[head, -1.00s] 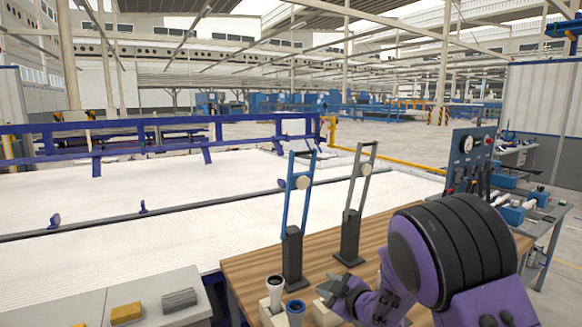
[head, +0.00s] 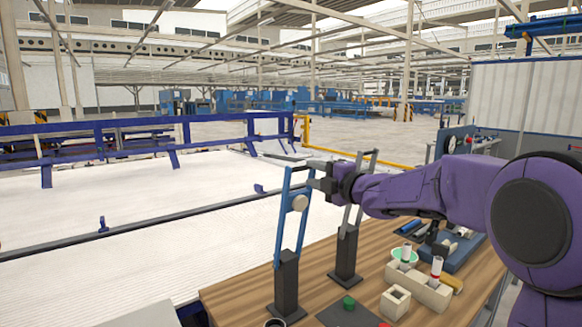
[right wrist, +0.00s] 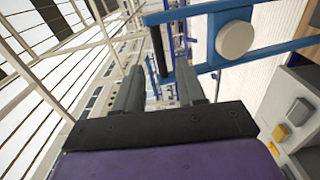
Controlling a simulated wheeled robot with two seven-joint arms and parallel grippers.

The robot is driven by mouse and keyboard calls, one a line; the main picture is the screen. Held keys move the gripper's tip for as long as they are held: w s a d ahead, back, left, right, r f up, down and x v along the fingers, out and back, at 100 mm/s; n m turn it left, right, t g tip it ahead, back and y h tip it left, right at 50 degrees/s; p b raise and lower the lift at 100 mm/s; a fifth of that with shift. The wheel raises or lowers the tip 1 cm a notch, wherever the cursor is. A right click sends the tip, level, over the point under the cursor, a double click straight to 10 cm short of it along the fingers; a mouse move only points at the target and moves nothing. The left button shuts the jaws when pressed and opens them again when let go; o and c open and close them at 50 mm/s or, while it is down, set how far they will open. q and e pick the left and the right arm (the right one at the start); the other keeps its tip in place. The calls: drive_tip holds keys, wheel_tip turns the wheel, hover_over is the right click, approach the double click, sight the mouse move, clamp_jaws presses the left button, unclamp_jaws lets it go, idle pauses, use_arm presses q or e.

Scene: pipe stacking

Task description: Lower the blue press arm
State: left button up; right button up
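The blue press arm (head: 281,215) stands raised, nearly upright, on its black post (head: 287,280) in the head view. It has a round cream knob (head: 299,203) partway up. My right gripper (head: 316,177) is at the upper end of this arm, on its right side. In the right wrist view the blue arm (right wrist: 282,50) runs in from the right. A black crossbar handle (right wrist: 158,48) at its end lines up with the gap between the spread fingers of my right gripper (right wrist: 160,78). I cannot tell whether they touch it. My left gripper is not in view.
A grey press arm (head: 348,222) stands raised just right of the blue one, close behind my right gripper. On the wooden table (head: 236,297) are cream holder blocks (head: 432,293), a green piece (head: 348,303) and a dark blue tray (head: 457,256).

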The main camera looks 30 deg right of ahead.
sight(303, 169)
drive_tip(key=w, duration=0.2)
drive_tip(key=w+b, duration=0.1)
drive_tip(key=w, duration=0.2)
drive_tip(key=shift+w+f+b, duration=0.35)
drive_tip(key=shift+w+b, duration=0.05)
drive_tip(key=shift+w+r+p, duration=0.25)
drive_tip(key=shift+w+p, duration=0.45)
drive_tip(key=shift+w, duration=0.55)
drive_tip(key=shift+s+a+r, duration=0.2)
drive_tip(key=shift+a+r, duration=0.05)
drive_tip(key=shift+w+f, duration=0.1)
drive_tip(key=shift+w+d+f, duration=0.1)
drive_tip(key=shift+w, duration=0.05)
drive_tip(key=c, duration=0.4)
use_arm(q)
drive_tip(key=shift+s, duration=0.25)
use_arm(e)
clamp_jaws()
